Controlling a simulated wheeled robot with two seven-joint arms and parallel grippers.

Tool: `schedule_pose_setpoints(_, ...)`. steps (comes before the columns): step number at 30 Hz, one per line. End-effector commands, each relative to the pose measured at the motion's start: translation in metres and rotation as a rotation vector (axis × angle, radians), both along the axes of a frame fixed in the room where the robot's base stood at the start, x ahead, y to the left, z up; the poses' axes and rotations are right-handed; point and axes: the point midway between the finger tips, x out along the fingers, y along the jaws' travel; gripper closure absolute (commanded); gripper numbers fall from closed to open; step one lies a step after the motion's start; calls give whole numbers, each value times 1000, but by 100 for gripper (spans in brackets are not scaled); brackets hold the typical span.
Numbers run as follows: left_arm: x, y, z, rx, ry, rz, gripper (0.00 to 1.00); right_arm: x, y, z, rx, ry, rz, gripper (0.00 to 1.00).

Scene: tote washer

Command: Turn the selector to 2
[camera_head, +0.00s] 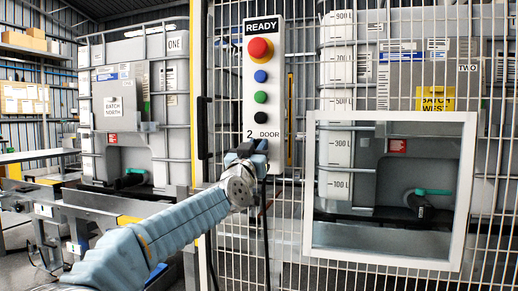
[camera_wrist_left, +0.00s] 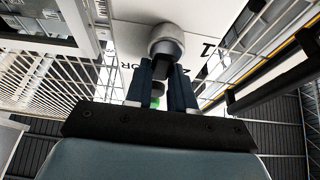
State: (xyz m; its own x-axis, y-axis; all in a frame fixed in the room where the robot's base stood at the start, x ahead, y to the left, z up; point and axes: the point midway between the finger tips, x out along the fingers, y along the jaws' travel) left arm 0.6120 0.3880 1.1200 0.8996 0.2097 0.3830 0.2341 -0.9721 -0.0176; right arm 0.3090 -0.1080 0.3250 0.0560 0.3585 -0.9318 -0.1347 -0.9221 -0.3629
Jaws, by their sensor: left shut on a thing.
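The control panel (camera_head: 250,95) is a tall white plate headed READY on the mesh fence. Near its lower end are the mark 2 and the word DOOR. My left gripper (camera_head: 247,152) is at the panel's lower end and covers the selector in the head view. In the left wrist view, the selector (camera_wrist_left: 166,40) shows as a rounded grey knob at the fingertips. My left gripper (camera_wrist_left: 163,65) is shut on it, one finger on each side. The marks 1 and 2 are printed beside the knob. I cannot tell where the selector points. My right gripper is not in view.
Above the left gripper, the panel carries a red mushroom button (camera_head: 260,49) and blue (camera_head: 261,76), green (camera_head: 261,97) and black (camera_head: 260,117) buttons. A white-framed window (camera_head: 309,190) is right of the panel.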

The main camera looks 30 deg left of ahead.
Motion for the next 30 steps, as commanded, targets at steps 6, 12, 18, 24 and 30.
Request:
schedule_pose_setpoints(6, -1, 5, 2, -196, -44, 0, 100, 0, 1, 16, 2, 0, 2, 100)
schedule_pose_setpoints(12, -2, 8, 0, -362, -84, 0, 100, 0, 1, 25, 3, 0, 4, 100)
schedule_pose_setpoints(18, -2, 11, -2, -489, -116, 0, 100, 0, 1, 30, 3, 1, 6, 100)
schedule_pose_setpoints(24, -3, 13, -3, -568, -136, -1, 100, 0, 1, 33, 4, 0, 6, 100)
schedule_pose_setpoints(30, -3, 14, -4, -604, -145, 0, 100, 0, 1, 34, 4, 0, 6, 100)
